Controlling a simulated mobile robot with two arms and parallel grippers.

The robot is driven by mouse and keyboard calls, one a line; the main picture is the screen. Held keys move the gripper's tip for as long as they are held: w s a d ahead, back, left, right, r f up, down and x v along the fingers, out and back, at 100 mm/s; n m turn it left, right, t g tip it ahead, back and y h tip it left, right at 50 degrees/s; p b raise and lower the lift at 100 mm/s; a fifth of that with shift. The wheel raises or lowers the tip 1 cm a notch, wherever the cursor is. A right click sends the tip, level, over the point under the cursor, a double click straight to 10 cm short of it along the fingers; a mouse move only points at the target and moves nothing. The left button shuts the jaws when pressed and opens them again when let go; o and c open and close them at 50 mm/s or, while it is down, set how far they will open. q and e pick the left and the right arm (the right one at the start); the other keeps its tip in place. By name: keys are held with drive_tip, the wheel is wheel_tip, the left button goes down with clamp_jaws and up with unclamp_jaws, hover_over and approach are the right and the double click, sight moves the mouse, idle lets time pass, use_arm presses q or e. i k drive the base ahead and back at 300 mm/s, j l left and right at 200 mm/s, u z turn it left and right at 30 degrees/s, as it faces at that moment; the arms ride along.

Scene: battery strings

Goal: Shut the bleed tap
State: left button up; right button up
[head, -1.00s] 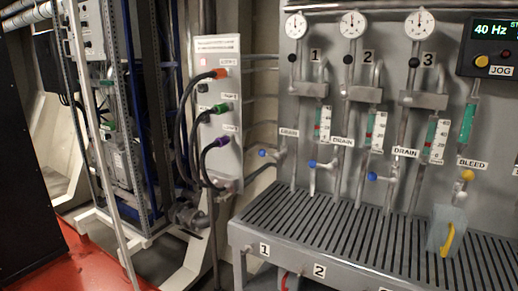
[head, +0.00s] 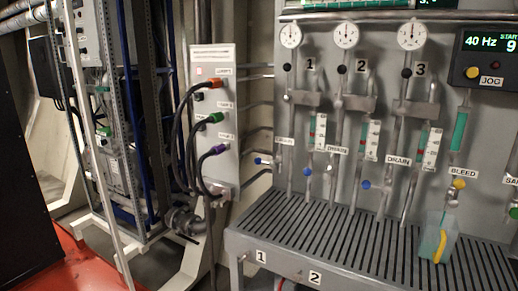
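The bleed tap (head: 458,184) has a yellow knob and sits under the BLEED label (head: 463,171), below a green-filled sight tube (head: 459,131), at the right of the panel. A translucent jug (head: 436,241) with a yellow handle stands on the slatted grating under the tap's spout. Neither of my grippers shows in the head view.
Three drain lines with blue knobs (head: 365,184), gauges (head: 411,36) and sight tubes stand left of the tap. A JOG button (head: 472,73) and display (head: 487,42) are above right. The grating (head: 330,225) is mostly bare. A cable panel (head: 213,125) stands left.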

sight(459, 183)
drive_tip(key=z, duration=1.25)
